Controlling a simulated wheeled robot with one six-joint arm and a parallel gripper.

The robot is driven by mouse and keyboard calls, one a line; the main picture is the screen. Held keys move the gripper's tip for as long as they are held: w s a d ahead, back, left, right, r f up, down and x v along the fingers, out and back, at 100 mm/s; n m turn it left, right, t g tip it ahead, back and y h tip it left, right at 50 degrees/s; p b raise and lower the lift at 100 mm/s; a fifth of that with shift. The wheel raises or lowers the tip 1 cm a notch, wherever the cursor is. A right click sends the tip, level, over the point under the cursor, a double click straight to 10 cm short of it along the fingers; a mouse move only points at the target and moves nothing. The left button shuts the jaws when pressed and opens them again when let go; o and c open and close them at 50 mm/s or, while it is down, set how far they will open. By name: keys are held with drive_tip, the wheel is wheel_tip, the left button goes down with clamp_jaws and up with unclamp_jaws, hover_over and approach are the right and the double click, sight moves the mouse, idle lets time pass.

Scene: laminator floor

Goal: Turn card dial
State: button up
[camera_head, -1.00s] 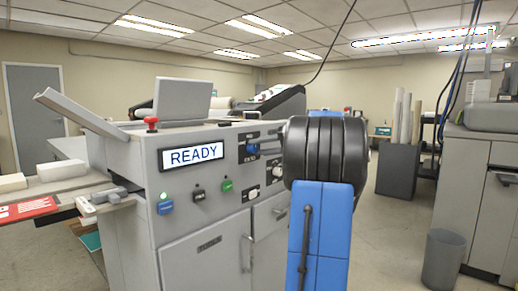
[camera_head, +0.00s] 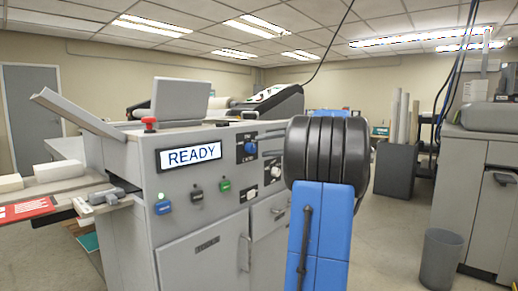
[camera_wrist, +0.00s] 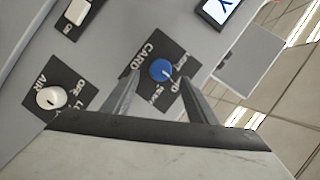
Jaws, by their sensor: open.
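The card dial is a blue round knob (camera_wrist: 161,70) with a pale pointer mark, on a dark plate lettered CARD in the wrist view. In the head view the blue dial (camera_head: 250,148) sits on the grey machine's front panel, just left of my arm. My gripper (camera_wrist: 159,78) is open, with one finger on each side of the blue dial in the wrist view. I cannot tell whether the fingers touch it.
The machine's READY display (camera_head: 190,156) is lit, above several coloured buttons. A grey bin (camera_head: 441,258) stands right on open floor.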

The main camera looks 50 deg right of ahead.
drive_tip(key=v, duration=1.3)
drive_tip(key=shift+s, duration=0.15)
drive_tip(key=shift+d, duration=0.1)
drive_tip(key=w+a+f+g, duration=0.2)
drive_tip(key=w+a+f, duration=0.1)
drive_tip(key=a, duration=0.6)
drive_tip(key=w+a+f+g, duration=0.2)
drive_tip(key=w+a+f, duration=0.15)
drive_tip(key=a, duration=0.55)
drive_tip(key=s+a+f+n+g, duration=0.15)
drive_tip(key=a+f, duration=0.25)
drive_tip(key=a, duration=0.4)
drive_tip(key=a+f+g, duration=0.2)
drive_tip(key=a+f, duration=0.2)
drive_tip(key=a, duration=0.4)
drive_tip(key=s+a+f+n+g+h, duration=0.1)
drive_tip(key=s+a+f+n+h, duration=0.2)
drive_tip(key=s+a+f, duration=0.4)
drive_tip(key=s+a+f+n+g+h, duration=0.1)
drive_tip(key=s+a+f+n+h, duration=0.2)
drive_tip(key=s+a+f, duration=0.5)
drive_tip(key=shift+s+f, duration=2.1)
drive_tip(key=shift+f, duration=0.5)
